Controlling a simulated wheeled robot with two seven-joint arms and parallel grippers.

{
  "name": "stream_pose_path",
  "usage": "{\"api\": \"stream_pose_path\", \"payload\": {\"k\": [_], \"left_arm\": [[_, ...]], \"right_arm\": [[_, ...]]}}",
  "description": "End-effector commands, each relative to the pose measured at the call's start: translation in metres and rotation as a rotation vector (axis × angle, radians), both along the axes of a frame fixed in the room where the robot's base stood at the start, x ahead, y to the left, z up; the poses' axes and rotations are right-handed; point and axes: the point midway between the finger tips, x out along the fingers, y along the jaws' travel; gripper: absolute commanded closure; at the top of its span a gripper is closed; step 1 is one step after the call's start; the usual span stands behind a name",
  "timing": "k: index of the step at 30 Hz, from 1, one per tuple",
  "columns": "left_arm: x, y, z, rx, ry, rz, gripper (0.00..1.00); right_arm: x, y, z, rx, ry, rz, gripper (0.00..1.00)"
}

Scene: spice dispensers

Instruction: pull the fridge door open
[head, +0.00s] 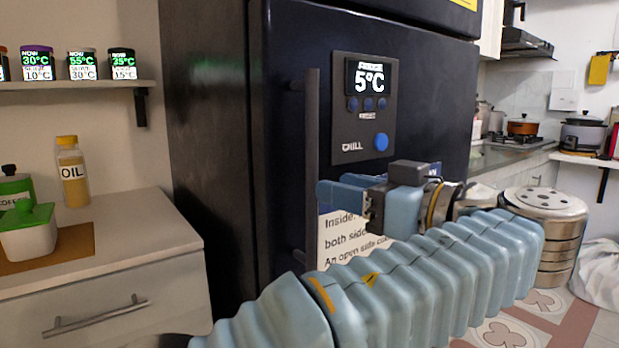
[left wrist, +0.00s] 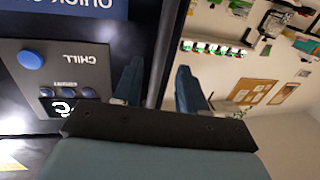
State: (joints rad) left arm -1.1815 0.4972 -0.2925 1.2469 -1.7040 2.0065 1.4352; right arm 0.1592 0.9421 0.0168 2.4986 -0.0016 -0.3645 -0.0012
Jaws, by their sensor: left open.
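The dark fridge door (head: 430,110) stands in the middle of the head view and looks closed. Its long vertical bar handle (head: 311,120) runs down the door's left side. My left gripper (head: 328,194) is open at about mid-height of the handle, its fingers pointing left across the door front. In the left wrist view the handle (left wrist: 164,50) passes between the two spread blue fingers, with a gap visible on the right. I cannot tell whether either finger touches it. The gripper and arm hide part of the lower door. My right gripper is not in view.
A control panel (head: 364,108) reading 5°C is on the door. A counter (head: 110,225) with an oil bottle (head: 72,172) stands left of the fridge, below a shelf (head: 75,86) of spice dispensers. A stacked metal container (head: 553,245) stands at right.

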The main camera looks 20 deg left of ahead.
Motion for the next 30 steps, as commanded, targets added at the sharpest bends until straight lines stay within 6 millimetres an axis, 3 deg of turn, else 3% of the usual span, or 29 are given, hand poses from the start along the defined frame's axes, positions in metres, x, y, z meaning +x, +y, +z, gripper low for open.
{"api": "stream_pose_path", "payload": {"k": [3, 9, 21, 30], "left_arm": [[0.011, 0.025, 0.001, -0.002, 0.0, 0.004, 0.58], [0.024, 0.049, 0.001, 0.0, -0.001, 0.0, 0.58], [0.028, 0.057, 0.0, 0.0, -0.001, -0.001, 0.58], [0.028, 0.056, 0.0, 0.0, -0.001, -0.001, 1.0]], "right_arm": [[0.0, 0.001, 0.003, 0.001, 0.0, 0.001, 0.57], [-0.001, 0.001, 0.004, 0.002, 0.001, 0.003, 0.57], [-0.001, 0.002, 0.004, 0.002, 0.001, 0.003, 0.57], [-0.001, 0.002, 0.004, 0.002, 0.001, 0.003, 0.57]]}}
